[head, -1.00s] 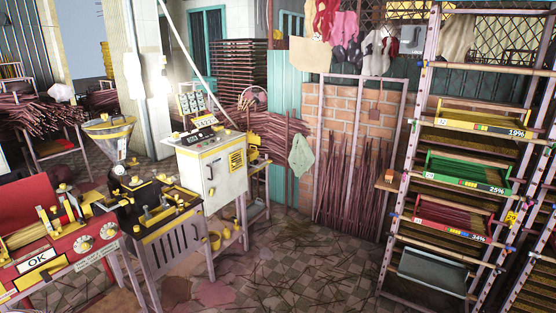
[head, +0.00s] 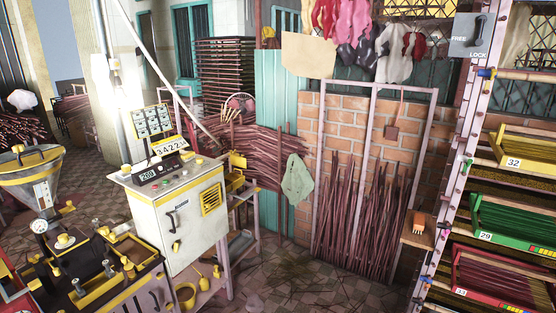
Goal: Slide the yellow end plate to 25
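A yellow-framed tray (head: 528,152) sits on the rack at the right edge, with a white tag reading 32 (head: 513,162) on its front. Its right part is cut off by the frame edge. I cannot tell which part of it is a sliding end plate, and no scale is readable on it. Neither of my grippers shows in the head view.
A green tray tagged 29 (head: 510,226) and a red tray (head: 498,281) sit below on the rack (head: 447,190). A white cabinet (head: 178,222) and a dark machine with yellow parts (head: 110,270) stand left.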

